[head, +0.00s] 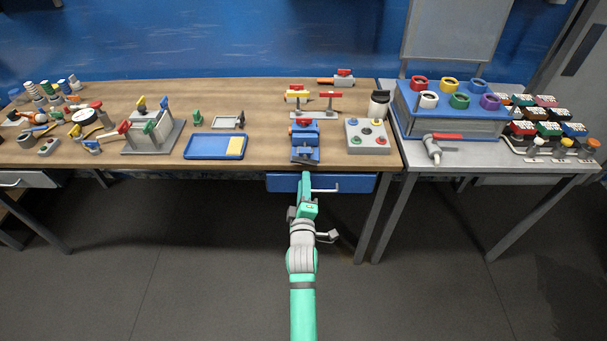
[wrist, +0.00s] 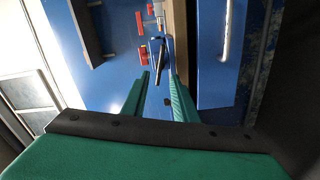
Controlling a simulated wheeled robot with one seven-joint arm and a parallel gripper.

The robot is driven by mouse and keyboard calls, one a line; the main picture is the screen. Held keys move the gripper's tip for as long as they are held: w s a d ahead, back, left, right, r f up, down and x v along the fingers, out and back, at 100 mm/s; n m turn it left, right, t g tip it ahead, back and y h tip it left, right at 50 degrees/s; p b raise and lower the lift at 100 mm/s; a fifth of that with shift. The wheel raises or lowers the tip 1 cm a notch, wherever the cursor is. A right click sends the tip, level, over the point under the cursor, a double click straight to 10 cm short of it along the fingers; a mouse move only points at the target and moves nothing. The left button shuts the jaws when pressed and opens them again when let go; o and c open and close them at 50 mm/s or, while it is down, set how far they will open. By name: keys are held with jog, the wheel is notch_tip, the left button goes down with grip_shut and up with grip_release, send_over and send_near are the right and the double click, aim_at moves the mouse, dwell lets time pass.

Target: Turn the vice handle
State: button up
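The blue vice (head: 305,143) stands at the front edge of the wooden table in the head view, with a red part on top. My gripper (head: 306,178) is just below and in front of it, at the table's front edge. In the wrist view my gripper (wrist: 159,76) is open, its two green fingers apart with nothing seen clamped between them. A thin dark bar (wrist: 160,62), which looks like the vice handle, lies slantwise between and beyond the fingertips. I cannot tell whether the fingers touch it. In the head view the handle is not clear.
A blue drawer (head: 350,184) with a light handle is under the table edge beside my gripper. A blue tray (head: 215,146) lies left of the vice, and a grey button box (head: 367,138) stands right. A red-handled valve rack (head: 316,113) is behind. The floor in front is clear.

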jog(key=shift+s, duration=1.4)
jog(key=s+a+f+m, duration=0.1)
jog(key=s+f+m, duration=0.2)
jog(key=s, duration=0.5)
jog(key=s+a+f+m+g, duration=0.1)
jog(key=s+f+m, duration=0.2)
jog(key=s, duration=0.6)
jog(key=s+a+f+m, duration=0.2)
jog(key=s+f+m, duration=0.1)
jog(key=s, duration=0.5)
jog(key=s+d+r+m, duration=0.2)
jog(key=s+r+m, duration=0.1)
jog(key=s, duration=0.8)
jog(key=s+d+r+m+g, duration=0.1)
jog(key=s+d+r+m, duration=0.1)
jog(key=s, duration=1)
jog(key=shift+s+d+r+m+g, duration=0.3)
jog(key=shift+r+m, duration=0.1)
jog(key=shift+r, duration=0.25)
jog(key=shift+w, duration=0.1)
